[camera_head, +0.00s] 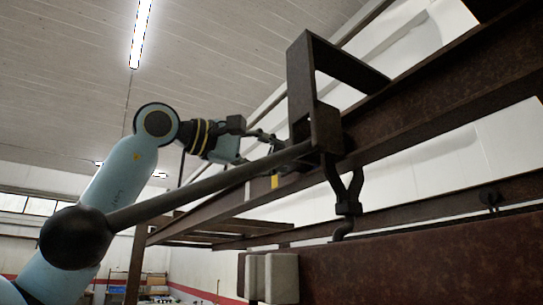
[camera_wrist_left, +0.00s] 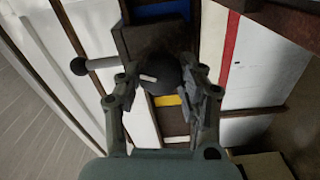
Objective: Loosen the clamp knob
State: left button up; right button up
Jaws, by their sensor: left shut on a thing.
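The clamp knob (camera_wrist_left: 163,74) is dark and round with a short white mark on its face, seen in the left wrist view. My left gripper (camera_wrist_left: 160,88) is shut on it, with one finger on each side. In the head view my left gripper (camera_head: 268,139) reaches from the left to the clamp's side, and the knob is mostly hidden there. The clamp (camera_head: 325,126) is a rusty brown bracket over the rail (camera_head: 430,105). A long bar (camera_head: 205,182) with a black ball end (camera_head: 75,238) sticks out from the clamp; this ball also shows in the wrist view (camera_wrist_left: 78,66). My right gripper is not in view.
A dark forked hook (camera_head: 346,200) hangs below the clamp above a large rusty beam (camera_head: 420,262). Pale grey blocks (camera_head: 270,278) sit at the beam's left end. A yellow mark (camera_head: 274,182) is below my gripper. The long bar passes in front of my left arm.

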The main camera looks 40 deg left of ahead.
pick_arm(q)
jog(key=n, duration=0.4)
jog(key=shift+f+n, duration=0.1)
jog(key=shift+n, duration=0.2)
jog(key=n+b, duration=0.1)
jog(key=n, duration=0.3)
jog(key=shift+f+n, duration=0.15)
jog(key=shift+n, duration=0.15)
jog(key=n, duration=0.4)
jog(key=shift+d+f+n+b, duration=0.1)
jog(key=shift+n+b, duration=0.2)
jog(key=shift+b, duration=0.1)
jog(key=shift+n, duration=2)
jog(key=shift+b, duration=0.3)
jog(key=shift+d+f, duration=0.1)
jog(key=o, duration=1.2)
jog(key=shift+c, duration=0.2)
jog(key=shift+s, duration=0.1)
